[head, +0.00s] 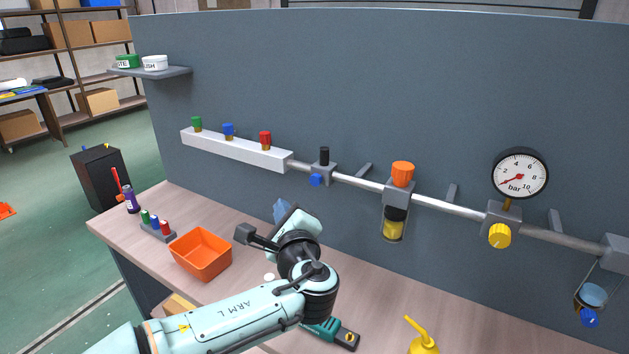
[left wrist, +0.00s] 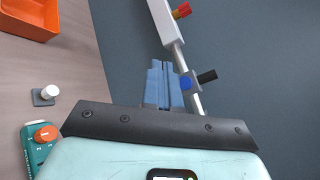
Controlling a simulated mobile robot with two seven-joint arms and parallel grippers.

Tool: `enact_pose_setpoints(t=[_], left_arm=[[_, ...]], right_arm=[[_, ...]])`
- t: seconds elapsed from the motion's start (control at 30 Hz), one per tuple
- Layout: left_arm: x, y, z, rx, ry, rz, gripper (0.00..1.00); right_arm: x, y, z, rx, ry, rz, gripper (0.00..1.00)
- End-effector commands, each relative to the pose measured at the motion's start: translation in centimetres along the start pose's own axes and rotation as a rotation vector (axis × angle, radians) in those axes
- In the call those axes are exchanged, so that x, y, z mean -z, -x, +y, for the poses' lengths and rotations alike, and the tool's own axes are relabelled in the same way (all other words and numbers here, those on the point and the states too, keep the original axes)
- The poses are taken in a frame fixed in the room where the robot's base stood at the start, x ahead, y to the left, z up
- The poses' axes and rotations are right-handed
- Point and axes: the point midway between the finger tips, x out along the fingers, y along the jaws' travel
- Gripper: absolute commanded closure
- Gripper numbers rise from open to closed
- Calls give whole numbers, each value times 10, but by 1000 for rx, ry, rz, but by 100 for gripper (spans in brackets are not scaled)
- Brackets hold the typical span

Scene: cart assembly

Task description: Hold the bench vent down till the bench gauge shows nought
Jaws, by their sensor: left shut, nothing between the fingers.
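A blue button (head: 316,180), likely the bench vent, sits under a black-topped valve block (head: 324,157) on the wall pipe. It also shows in the left wrist view (left wrist: 186,83). The bench gauge (head: 519,173) is a round white dial marked in bar; its red needle points to the lower left, at the low end, and the exact reading is too small to tell. My left gripper (head: 281,209) has its blue fingers shut and empty, below and left of the button, apart from it in the head view. Its fingers (left wrist: 161,82) show beside the button in the wrist view. My right gripper is out of view.
A white manifold (head: 235,148) with green, blue and red knobs feeds the pipe. An orange-topped filter (head: 402,175) and yellow knob (head: 499,236) are farther right. An orange bin (head: 200,255), teal device (head: 323,330) and yellow oil can (head: 423,342) stand on the bench.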

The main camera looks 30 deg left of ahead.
Motion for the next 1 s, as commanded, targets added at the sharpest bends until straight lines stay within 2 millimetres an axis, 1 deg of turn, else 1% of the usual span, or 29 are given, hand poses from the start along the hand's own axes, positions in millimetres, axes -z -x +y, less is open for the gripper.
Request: enact_pose_setpoints(t=[0.27,0.43,0.6,0.8,1.0], left_arm=[[15,-22,-18,0,-4,0,100],[27,-39,-31,-1,-3,0,100],[37,-52,-39,-1,-1,0,100],[43,-59,-43,-1,-1,0,100],[44,-60,-43,-1,-1,0,100]], right_arm=[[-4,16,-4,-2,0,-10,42],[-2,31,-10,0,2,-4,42],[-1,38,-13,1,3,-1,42],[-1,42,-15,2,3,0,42],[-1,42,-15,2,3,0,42]])
